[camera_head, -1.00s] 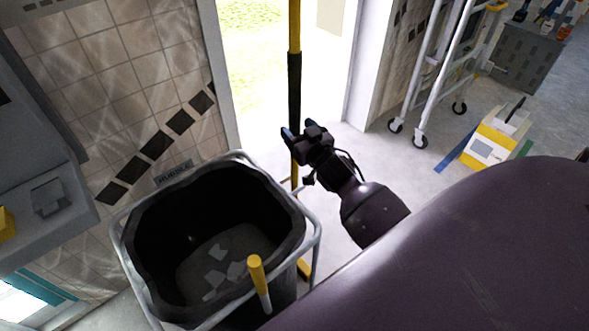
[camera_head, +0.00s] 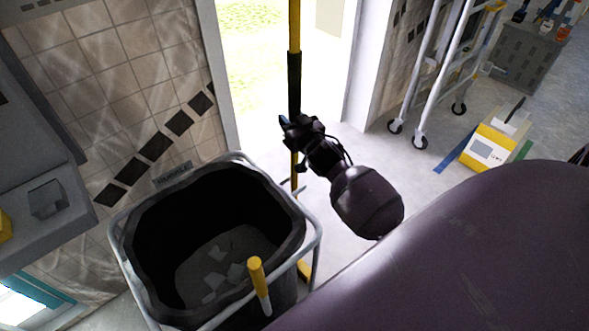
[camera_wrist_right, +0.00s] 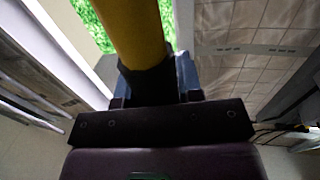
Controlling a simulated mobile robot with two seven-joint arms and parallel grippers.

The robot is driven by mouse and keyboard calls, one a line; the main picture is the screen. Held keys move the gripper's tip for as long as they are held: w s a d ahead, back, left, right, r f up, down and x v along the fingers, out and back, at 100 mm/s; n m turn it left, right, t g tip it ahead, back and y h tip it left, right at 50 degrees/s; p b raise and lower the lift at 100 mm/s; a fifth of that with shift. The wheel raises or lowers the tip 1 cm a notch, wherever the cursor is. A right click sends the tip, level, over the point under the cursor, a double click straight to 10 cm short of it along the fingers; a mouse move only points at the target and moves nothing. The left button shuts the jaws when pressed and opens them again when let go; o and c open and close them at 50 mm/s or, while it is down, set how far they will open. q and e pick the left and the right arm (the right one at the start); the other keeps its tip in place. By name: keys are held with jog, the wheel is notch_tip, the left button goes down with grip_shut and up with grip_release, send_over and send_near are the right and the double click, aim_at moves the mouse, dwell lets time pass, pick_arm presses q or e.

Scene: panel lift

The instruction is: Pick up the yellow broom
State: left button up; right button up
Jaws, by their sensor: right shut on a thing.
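The yellow broom (camera_head: 294,28) stands upright in the doorway, behind the black bin. Its pole is yellow with a long black grip section, and its lower end is partly hidden behind the bin's frame. My right gripper (camera_head: 292,127) is shut on the broom's pole near the lower end of the black section. In the right wrist view the pole (camera_wrist_right: 137,30) runs up from between the jaws (camera_wrist_right: 157,88), yellow above and black at the fingers. My left gripper is not in view.
A black bin (camera_head: 130,235) in a grey frame stands just left of the broom, with a short yellow handle (camera_head: 257,275) at its front. A white wheeled rack (camera_head: 425,85) and a yellow-white box (camera_head: 487,148) stand at the right. Open floor lies between.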

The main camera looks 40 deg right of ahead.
aim_at(291, 108)
grip_shut()
jog(key=shift+r, duration=0.1)
jog(key=shift+r+p, duration=0.45)
jog(key=shift+r, duration=1.35)
jog(key=w+d+b, duration=0.1)
jog(key=d, duration=1.7)
jog(key=shift+w, duration=0.25)
